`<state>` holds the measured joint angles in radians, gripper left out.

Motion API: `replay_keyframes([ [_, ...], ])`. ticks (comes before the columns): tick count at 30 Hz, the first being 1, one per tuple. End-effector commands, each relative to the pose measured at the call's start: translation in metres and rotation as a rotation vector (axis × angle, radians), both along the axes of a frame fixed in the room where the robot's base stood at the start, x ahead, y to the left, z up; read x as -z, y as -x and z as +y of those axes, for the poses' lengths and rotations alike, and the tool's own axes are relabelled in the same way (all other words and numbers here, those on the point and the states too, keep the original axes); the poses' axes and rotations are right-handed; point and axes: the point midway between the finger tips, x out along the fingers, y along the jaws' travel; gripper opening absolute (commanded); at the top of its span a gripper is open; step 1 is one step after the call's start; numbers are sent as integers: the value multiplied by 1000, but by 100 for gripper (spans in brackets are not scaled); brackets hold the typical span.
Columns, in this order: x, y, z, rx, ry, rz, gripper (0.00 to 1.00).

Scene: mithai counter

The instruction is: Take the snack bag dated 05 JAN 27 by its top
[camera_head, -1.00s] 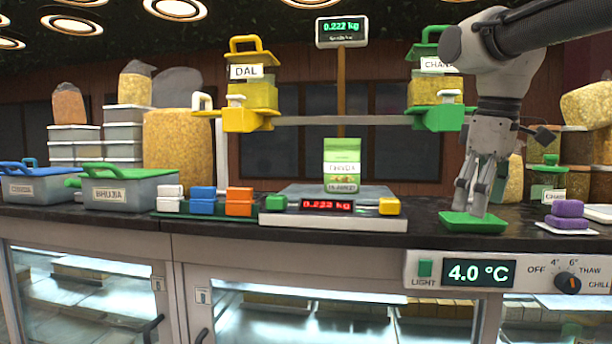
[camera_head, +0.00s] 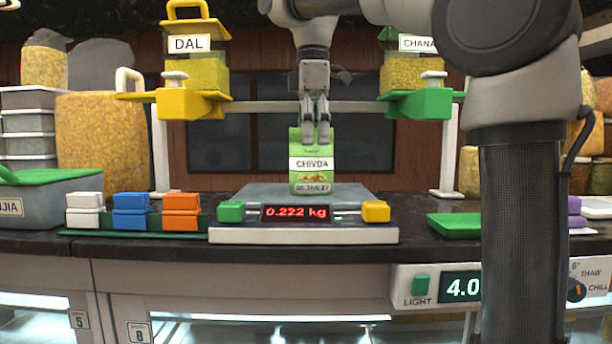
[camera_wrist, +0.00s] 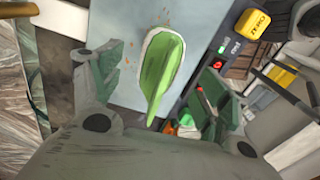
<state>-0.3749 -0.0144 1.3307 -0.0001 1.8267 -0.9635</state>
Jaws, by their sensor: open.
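The green snack bag (camera_head: 311,172) reads CHIVDA, with a date that looks like 05 JAN 27. It stands upright on the weighing scale's plate (camera_head: 250,194), whose display shows 0.222 kg. My gripper (camera_head: 317,138) points down at the bag's top edge, its fingers overlapping the top in the head view. In the wrist view the bag (camera_wrist: 160,68) is seen from above, its top seam running between the spread fingers of my gripper (camera_wrist: 165,82). The fingers are open, with gaps on both sides of the bag.
A yellow button (camera_head: 376,211) and a green button (camera_head: 231,211) flank the scale's display. Coloured blocks (camera_head: 131,203) sit left of the scale. Yellow DAL (camera_head: 197,75) and green CHANA (camera_head: 415,75) dispensers stand behind on either side. A green tray (camera_head: 454,226) lies to the right.

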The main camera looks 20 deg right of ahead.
Motion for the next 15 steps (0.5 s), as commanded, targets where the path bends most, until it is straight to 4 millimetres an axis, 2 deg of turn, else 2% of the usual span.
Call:
replay_keyframes([
  [9,44,0,3,1,1,1,76],
  [15,57,-1,3,1,-1,-1,76],
])
